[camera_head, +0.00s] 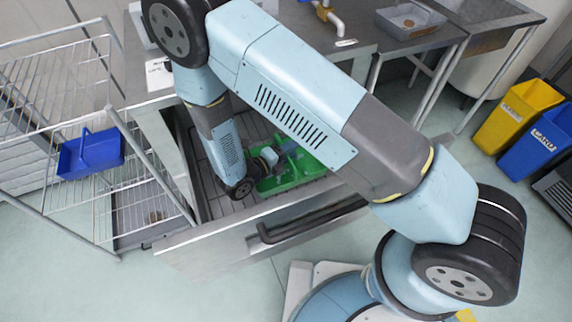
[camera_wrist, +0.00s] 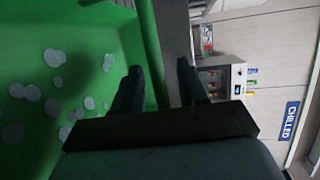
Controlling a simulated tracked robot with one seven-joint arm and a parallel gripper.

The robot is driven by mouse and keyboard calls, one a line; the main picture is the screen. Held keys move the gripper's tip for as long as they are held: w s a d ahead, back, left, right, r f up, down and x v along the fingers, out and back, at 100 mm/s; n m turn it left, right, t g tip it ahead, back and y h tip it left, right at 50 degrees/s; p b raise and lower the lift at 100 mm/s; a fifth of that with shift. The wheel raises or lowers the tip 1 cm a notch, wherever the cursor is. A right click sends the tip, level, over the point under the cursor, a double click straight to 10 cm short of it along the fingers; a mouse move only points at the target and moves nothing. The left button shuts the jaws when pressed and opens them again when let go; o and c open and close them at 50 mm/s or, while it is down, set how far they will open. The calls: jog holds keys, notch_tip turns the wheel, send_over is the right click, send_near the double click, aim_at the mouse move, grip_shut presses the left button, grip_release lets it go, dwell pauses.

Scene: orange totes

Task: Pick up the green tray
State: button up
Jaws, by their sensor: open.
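The green tray (camera_head: 302,170) sits inside the open metal drawer (camera_head: 215,243), partly hidden by my arm. My gripper (camera_head: 272,157) is down in the drawer at the tray, and its fingers are hard to make out in the head view. In the wrist view the tray (camera_wrist: 60,35) fills the left side, with pale round spots on its floor. My open gripper (camera_wrist: 160,78) has one finger on the tray's inner side and the other beyond its green wall. The wall lies between the fingers; I cannot tell whether either touches it.
The drawer front with its dark handle (camera_head: 315,222) stands between my base and the tray. A wire rack (camera_head: 105,190) holding a blue basket (camera_head: 92,153) is at left. Yellow (camera_head: 515,112) and blue bins (camera_head: 537,143) stand at right. A metal counter (camera_head: 375,42) is behind.

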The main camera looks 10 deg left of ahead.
jog(key=shift+c, duration=0.3)
grip_shut()
dwell(0.4)
